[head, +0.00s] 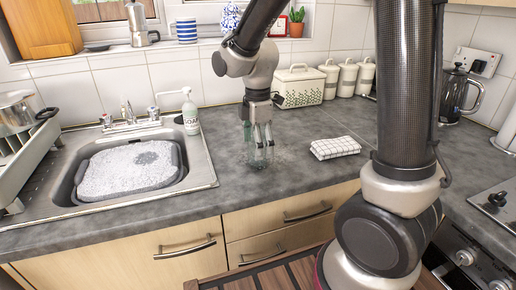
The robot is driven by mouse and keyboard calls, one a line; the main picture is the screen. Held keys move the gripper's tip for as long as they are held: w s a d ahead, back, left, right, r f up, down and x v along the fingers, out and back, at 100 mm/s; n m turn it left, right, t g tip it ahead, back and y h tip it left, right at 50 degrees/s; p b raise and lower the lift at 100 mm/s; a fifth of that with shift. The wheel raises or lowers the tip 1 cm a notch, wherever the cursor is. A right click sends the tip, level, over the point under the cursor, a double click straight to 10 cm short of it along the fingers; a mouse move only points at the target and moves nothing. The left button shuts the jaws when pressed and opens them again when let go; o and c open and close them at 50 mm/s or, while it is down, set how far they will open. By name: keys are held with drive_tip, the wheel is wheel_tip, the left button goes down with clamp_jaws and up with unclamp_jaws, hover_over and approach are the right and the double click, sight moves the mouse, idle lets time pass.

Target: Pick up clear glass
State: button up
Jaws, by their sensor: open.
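The clear glass (258,158) stands upright on the grey countertop, to the right of the sink. It is see-through and looks faintly greenish. My gripper (263,140) points straight down over the glass, with its open fingers at the level of the glass's upper part. The fingers overlap the glass in the view, and I cannot tell whether they touch it or whether they are around or in front of it.
A sink (130,172) full of suds lies left, with a soap bottle (190,112) at its rear corner. A folded checked cloth (335,147) lies right of the glass. A cream bread bin (299,87) and canisters (348,77) line the back wall. Counter in front is clear.

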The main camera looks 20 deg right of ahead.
drive_tip(key=c, duration=1.1)
drive_tip(key=shift+c, duration=0.6)
drive_tip(key=shift+r, duration=0.1)
